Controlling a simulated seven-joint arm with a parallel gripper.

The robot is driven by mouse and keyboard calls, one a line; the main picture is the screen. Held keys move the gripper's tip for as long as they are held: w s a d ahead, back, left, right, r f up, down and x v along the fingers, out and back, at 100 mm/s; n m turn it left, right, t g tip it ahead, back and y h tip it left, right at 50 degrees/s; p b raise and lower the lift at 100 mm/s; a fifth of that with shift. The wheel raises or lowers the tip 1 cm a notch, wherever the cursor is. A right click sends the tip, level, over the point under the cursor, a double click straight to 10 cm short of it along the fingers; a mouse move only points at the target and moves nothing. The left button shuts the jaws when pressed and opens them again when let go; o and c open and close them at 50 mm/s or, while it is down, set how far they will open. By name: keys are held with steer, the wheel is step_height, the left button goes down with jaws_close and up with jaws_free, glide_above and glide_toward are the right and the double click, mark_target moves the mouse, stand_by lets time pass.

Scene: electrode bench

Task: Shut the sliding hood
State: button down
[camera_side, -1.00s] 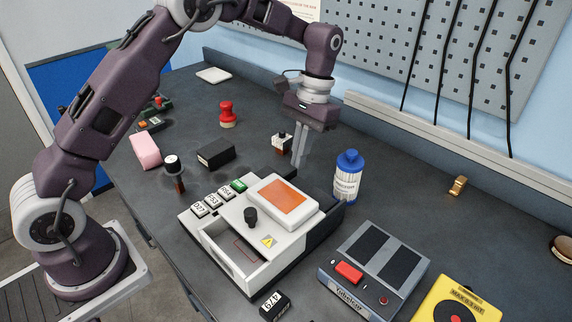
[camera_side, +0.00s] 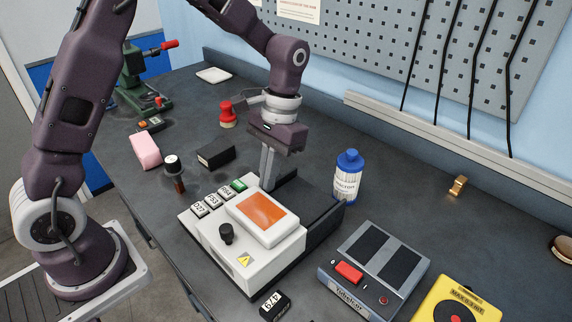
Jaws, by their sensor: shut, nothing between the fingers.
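The sliding hood (camera_side: 244,250) is a white cover with an orange window (camera_side: 262,210), a black knob (camera_side: 226,233) and a yellow warning label. It lies over the front of the white device (camera_side: 188,222), and no opening shows at the front. The dark rails (camera_side: 322,207) behind it are bare. My gripper (camera_side: 267,183) points down, fingers together and empty, at the hood's rear edge beside the window. The fingertips are partly hidden behind the hood, so I cannot tell whether they touch it.
A white bottle with a blue cap (camera_side: 347,178) stands right of the rails. Labelled blocks (camera_side: 212,200) and a green one (camera_side: 239,185) lie at the device's left edge. A grey pedal-like box (camera_side: 374,268) and a yellow box (camera_side: 455,302) are at front right. A black box (camera_side: 216,153) lies behind.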

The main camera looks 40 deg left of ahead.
steer(key=shift+s, duration=0.65)
steer(key=shift+w, duration=0.1)
steer(key=shift+w, duration=0.4)
steer(key=w, duration=0.3)
steer(key=shift+w, duration=0.35)
step_height(320, 180, up, 15)
steer(key=s+t, duration=0.2)
steer(key=s+a+t, duration=0.2)
steer(key=s+t, duration=0.4)
steer(key=s, duration=1.4)
steer(key=shift+s+f, duration=0.15)
steer(key=shift+s, duration=0.15)
